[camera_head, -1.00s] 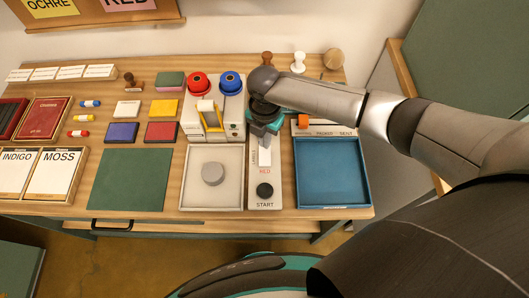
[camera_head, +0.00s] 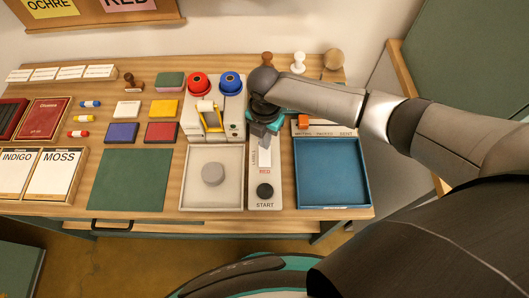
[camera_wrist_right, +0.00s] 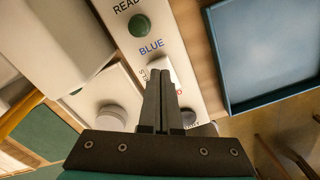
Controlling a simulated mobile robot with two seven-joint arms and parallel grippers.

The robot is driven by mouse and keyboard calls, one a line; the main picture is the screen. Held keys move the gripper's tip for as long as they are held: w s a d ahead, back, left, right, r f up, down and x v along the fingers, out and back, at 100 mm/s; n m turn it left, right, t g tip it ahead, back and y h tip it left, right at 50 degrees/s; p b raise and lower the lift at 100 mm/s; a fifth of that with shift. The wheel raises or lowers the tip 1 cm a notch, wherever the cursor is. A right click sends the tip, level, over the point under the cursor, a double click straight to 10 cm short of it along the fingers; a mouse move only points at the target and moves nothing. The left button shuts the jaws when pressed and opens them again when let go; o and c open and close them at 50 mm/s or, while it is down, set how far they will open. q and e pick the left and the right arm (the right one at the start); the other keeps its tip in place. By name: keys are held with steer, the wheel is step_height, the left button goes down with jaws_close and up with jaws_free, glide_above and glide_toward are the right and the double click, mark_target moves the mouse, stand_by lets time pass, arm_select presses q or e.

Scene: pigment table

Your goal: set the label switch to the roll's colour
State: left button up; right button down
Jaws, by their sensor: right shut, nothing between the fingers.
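The label switch (camera_head: 265,157) is a pale piece on a narrow white panel, with the word RED below it. In the right wrist view the white switch block (camera_wrist_right: 160,66) shows just below the word BLUE, partly hidden by my fingers. I cannot tell its setting. My right gripper (camera_head: 264,142) is shut and empty, its fingertips over or against the switch's upper end; contact is unclear. It also shows in the right wrist view (camera_wrist_right: 160,76). A red roll (camera_head: 198,84) and a blue roll (camera_head: 230,83) sit atop the pale machine left of the panel. My left gripper is out of view.
A black START button (camera_head: 264,190) is at the panel's near end. A green READY lamp (camera_wrist_right: 138,25) is at the other end. A blue tray (camera_head: 332,172) lies right of the panel. A pale tray (camera_head: 187,192) holding a grey disc (camera_head: 212,174) lies left.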

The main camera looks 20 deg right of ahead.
steer(key=shift+f+b, duration=0.65)
steer(key=shift+f, duration=0.35)
stand_by(1.0)
step_height(320, 180, up, 7)
steer(key=p, duration=0.7)
steer(key=shift+r+p, duration=0.1)
steer(key=shift+p, duration=0.2)
steer(key=shift+s, duration=0.15)
